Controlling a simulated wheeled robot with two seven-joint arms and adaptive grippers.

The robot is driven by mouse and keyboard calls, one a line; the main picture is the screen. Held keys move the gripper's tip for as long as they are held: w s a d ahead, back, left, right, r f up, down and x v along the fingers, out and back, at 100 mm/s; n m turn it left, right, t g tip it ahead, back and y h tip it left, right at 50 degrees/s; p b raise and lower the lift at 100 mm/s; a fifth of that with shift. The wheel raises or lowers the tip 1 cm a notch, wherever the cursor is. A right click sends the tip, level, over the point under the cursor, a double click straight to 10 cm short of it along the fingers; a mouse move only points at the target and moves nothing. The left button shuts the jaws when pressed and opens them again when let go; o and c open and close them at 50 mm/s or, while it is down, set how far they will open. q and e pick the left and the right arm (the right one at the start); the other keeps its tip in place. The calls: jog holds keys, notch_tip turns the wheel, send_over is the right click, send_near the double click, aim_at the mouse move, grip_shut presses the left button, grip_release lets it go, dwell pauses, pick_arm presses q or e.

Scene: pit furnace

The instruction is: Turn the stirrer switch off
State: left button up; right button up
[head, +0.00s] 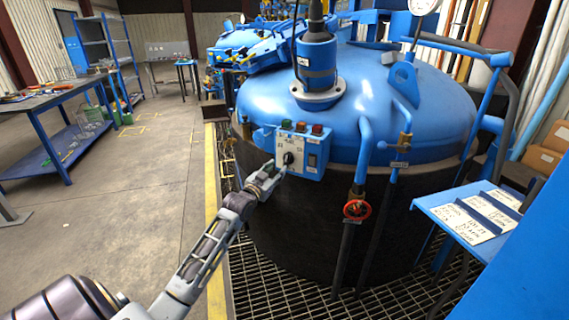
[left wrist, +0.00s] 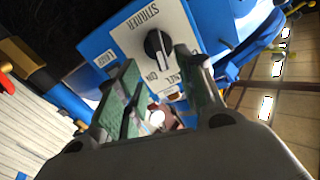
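The stirrer switch (head: 289,158) is a black rotary knob on the pale plate of a blue control box (head: 314,163) on the furnace. In the left wrist view, the knob (left wrist: 156,47) sits under the word STIRRER, with ON printed beside it. The knob has a white pointer line; I cannot tell for sure which label it points to. My left gripper (head: 277,168) is just in front of the knob, at its lower left. In the left wrist view, its fingers (left wrist: 158,65) are apart with the knob between and beyond their tips; contact is unclear. My right gripper is not in view.
The control box has red and green lamps (head: 301,127) on top. Blue pipes and a red valve wheel (head: 356,209) are right of it. The blue furnace lid (head: 420,100) rises behind. A side shelf with papers (head: 475,218) stands right. The floor at left is open.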

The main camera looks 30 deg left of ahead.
aim_at(286, 160)
pick_arm(q)
jog(key=shift+w+a+b, duration=0.15)
jog(key=shift+w+b, duration=0.1)
jog(key=shift+w, duration=1.2)
jog(key=shift+w+a+b, duration=0.1)
jog(key=shift+w+b, duration=0.1)
jog(key=shift+w, duration=1.95)
jog(key=shift+w+a, duration=0.1)
jog(key=shift+w, duration=0.15)
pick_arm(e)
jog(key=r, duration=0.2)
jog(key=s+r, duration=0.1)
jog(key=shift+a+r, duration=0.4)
pick_arm(q)
jog(key=shift+c, duration=0.3)
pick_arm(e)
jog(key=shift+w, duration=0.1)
pick_arm(q)
jog(key=c, duration=0.7)
grip_shut()
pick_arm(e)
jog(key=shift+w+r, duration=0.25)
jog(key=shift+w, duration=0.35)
